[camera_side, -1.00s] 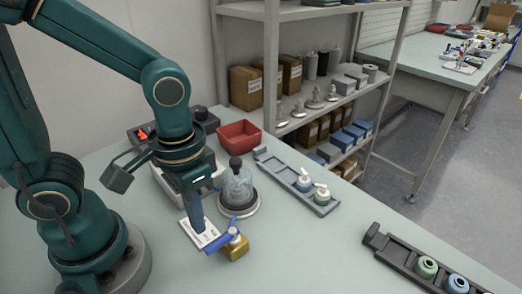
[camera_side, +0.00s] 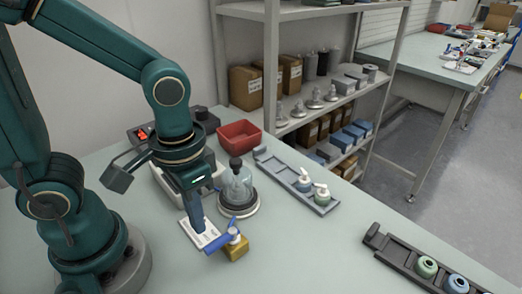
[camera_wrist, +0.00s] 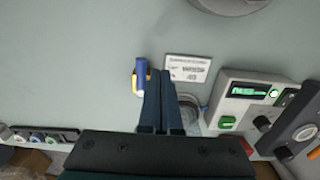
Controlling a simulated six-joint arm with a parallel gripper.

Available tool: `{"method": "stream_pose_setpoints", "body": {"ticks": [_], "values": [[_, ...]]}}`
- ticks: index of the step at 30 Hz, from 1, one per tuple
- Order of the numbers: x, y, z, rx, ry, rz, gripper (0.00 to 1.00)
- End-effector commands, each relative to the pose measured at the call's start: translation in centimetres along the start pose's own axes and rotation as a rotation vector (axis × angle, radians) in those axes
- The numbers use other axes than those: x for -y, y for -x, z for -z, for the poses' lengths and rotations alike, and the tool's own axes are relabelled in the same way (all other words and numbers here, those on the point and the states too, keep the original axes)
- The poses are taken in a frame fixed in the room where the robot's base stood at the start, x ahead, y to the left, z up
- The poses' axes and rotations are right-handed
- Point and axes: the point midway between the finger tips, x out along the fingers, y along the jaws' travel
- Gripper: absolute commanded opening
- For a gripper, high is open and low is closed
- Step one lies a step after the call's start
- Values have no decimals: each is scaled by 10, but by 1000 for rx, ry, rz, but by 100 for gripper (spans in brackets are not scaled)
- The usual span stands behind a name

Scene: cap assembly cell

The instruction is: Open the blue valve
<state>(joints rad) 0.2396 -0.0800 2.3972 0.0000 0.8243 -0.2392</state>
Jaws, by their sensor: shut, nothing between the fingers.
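My gripper (camera_side: 201,229) is shut and empty, pointing down beside the handle. Its fingertips (camera_wrist: 161,74) show close together in the wrist view. I cannot tell whether they touch the handle.
A white label card (camera_side: 198,234) lies by my fingers. A glass dome (camera_side: 237,188) on a round base stands behind the valve. A machine with a green display (camera_wrist: 247,92), a red bin (camera_side: 239,135) and two racks (camera_side: 268,163) (camera_side: 385,249) stand around.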

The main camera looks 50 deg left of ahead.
Motion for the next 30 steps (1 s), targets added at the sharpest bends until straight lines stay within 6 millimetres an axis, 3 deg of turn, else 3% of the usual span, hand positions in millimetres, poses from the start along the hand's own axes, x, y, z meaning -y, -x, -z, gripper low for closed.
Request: {"method": "stream_pose_setpoints", "body": {"ticks": [11, 30], "values": [[0, -1, 0, 1, 0, 0, 0], [0, -25, -1, 3, 0, 1, 0]]}}
